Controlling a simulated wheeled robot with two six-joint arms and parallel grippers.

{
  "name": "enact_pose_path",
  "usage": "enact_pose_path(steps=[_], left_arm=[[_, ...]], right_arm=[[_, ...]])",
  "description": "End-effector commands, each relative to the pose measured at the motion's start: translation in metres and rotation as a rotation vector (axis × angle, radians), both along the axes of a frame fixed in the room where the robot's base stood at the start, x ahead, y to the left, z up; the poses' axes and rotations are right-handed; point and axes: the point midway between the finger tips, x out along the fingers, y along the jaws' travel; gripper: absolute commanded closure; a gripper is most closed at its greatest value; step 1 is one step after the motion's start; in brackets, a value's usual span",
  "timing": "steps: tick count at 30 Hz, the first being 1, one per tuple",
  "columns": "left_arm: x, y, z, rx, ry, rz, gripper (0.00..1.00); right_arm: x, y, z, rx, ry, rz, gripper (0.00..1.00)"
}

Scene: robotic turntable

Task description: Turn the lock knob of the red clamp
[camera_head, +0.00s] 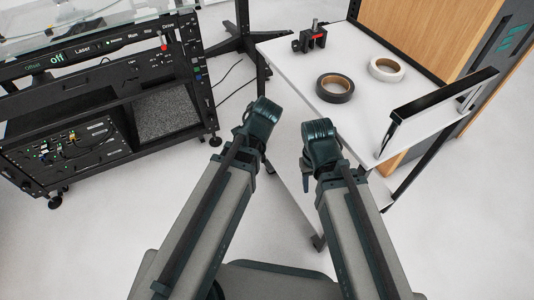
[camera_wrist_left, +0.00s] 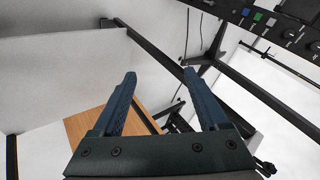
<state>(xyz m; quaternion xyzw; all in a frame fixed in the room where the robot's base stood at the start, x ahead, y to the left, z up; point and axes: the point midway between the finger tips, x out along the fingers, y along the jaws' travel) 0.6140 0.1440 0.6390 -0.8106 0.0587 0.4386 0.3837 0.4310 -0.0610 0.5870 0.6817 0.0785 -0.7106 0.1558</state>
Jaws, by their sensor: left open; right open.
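The red clamp (camera_head: 318,36), black with a red part and an upright grey pin, stands at the far left corner of the white table (camera_head: 375,125) in the head view. I cannot make out its lock knob. My left gripper shows in the left wrist view (camera_wrist_left: 160,76) with its two dark blue fingers wide apart and nothing between them. My right gripper (camera_head: 306,176) is seen in the head view below its wrist, partly hidden, left of the table's near edge. It is open. Both grippers are well apart from the clamp.
A black tape roll (camera_head: 335,88) and a white tape roll (camera_head: 386,69) lie on the table. A black handle bar (camera_head: 445,95) rises at its right side. A black equipment rack (camera_head: 100,110) stands at the left.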

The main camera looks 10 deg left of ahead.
Motion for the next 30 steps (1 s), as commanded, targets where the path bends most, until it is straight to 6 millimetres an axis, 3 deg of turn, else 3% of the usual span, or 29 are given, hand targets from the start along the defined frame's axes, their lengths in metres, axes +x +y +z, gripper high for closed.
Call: enact_pose_path(steps=[9,18,30], left_arm=[[-0.050,-0.026,-0.026,-0.117,0.172,0.114,0.23],[-0.089,-0.045,-0.040,-0.184,0.304,0.197,0.23],[-0.105,-0.051,-0.044,-0.205,0.357,0.230,0.23]], right_arm=[[0.000,0.000,0.000,0.000,0.000,0.000,0.50],[0.000,0.000,0.000,0.000,0.000,0.000,0.50],[0.000,0.000,0.000,0.000,0.000,0.000,0.50]])
